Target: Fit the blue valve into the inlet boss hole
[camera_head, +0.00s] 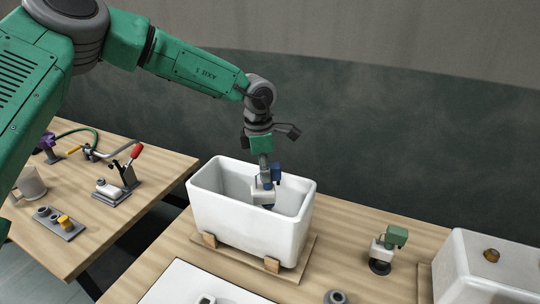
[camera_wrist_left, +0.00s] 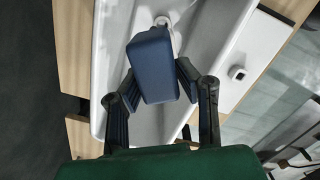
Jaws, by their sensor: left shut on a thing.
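My left gripper (camera_head: 265,178) hangs over the open white tank (camera_head: 235,222) and reaches down into its mouth. It is shut on the blue valve (camera_head: 276,172), which has a blue block and a pale body. In the left wrist view the valve's blue block (camera_wrist_left: 153,66) sits tilted between the two dark fingertips (camera_wrist_left: 158,88). A pale round part (camera_wrist_left: 165,22) shows just past the block; I cannot tell whether it belongs to the valve or the tank. The inlet boss hole cannot be made out, and the valve's lower end is partly hidden. My right gripper is out of view.
The tank rests on wooden blocks on a board (camera_head: 295,276). A green-topped valve (camera_head: 390,240) stands to its right, before a second white tank (camera_head: 480,277). A white panel (camera_head: 180,288) lies in front. The left table (camera_head: 95,225) carries a red-handled clamp (camera_head: 128,170) and a plug holder (camera_head: 58,222).

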